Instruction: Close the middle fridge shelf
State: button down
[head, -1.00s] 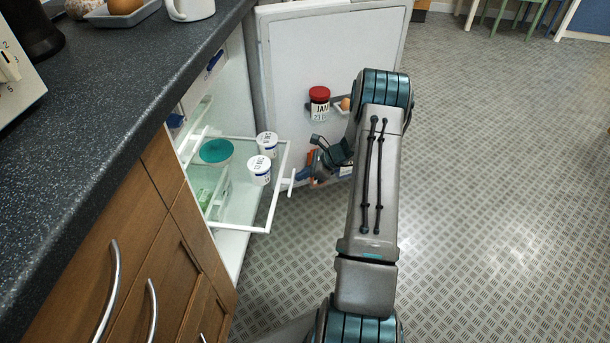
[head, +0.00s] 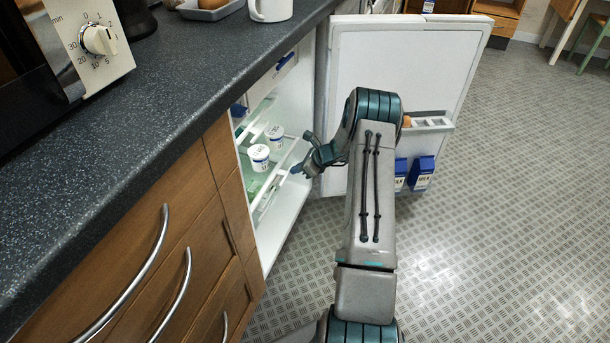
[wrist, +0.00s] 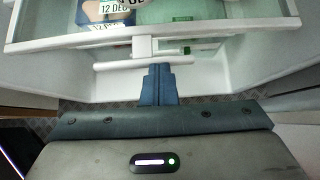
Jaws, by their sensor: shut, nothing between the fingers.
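The middle fridge shelf (head: 266,186) is a glass plate with a white frame, now mostly inside the open fridge (head: 307,92). Its white front rim (wrist: 225,31) and handle bar (wrist: 118,66) show in the wrist view. Two white tubs (head: 259,157) stand upright on the shelf. My gripper (head: 297,170) is at the front of the shelf, by the handle. In the wrist view, the blue fingers (wrist: 158,82) are together and empty, with their tips at the handle bar; I cannot tell whether they touch it.
The fridge door (head: 405,65) stands wide open beyond my arm, with milk cartons (head: 421,172) in its lower rack. The dark countertop (head: 170,110) and wooden cabinets (head: 150,270) run along the left. The patterned floor (head: 510,200) on the right is clear.

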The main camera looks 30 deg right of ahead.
jog(key=w+a, duration=0.5)
jog(key=shift+w+a, duration=0.1)
jog(key=shift+w, duration=0.25)
jog(key=shift+w+a, duration=0.45)
jog(key=shift+w, duration=0.05)
jog(key=shift+a, duration=0.15)
jog(key=shift+s+d, duration=0.3)
jog(key=s+d, duration=0.2)
jog(key=shift+s+d, duration=0.15)
jog(key=shift+d, duration=0.2)
jog(key=p, duration=0.4)
send_near(280, 167)
jog(key=shift+v, duration=1.35)
